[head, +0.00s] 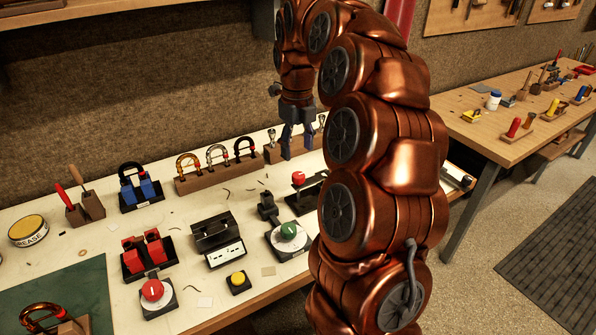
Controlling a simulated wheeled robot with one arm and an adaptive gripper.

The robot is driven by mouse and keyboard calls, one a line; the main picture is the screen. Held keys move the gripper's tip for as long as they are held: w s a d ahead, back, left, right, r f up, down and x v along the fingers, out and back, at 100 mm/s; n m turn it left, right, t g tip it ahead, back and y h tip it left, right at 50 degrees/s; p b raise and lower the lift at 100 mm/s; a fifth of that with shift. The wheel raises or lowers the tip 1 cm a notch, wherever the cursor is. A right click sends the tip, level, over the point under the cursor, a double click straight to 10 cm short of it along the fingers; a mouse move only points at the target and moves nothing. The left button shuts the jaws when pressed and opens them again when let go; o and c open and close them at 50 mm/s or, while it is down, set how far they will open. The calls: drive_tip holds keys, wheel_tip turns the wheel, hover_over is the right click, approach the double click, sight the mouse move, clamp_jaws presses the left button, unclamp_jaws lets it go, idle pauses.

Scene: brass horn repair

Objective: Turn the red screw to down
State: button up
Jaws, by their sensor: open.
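Two red round parts could be the red screw; I cannot tell which. One is a red knob (152,290) on a pale dial plate at the front of the bench, beside a block with red jaws (148,252). The other is a red cap (298,176) on a dark fixture further back. The markings on both are too small to read. My gripper (297,142) hangs pointing down at the back of the bench, above and near the red cap, well away from the red knob.
A green knob (288,231) on a pale plate, a yellow button (238,279) and a black box with sockets (216,238) share the bench. A wooden rack (205,180) of curved tubes stands behind. A grease tin (28,229) and green mat (85,290) are left.

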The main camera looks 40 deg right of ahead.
sight(298, 174)
drive_tip(key=shift+d+f, duration=0.15)
drive_tip(key=shift+f, duration=0.15)
drive_tip(key=shift+f+p, duration=1.1)
drive_tip(key=shift+f, duration=2.55)
clamp_jaws()
drive_tip(key=shift+w+f+b, duration=0.1)
drive_tip(key=shift+f+b, duration=0.1)
drive_tip(key=shift+b, duration=0.7)
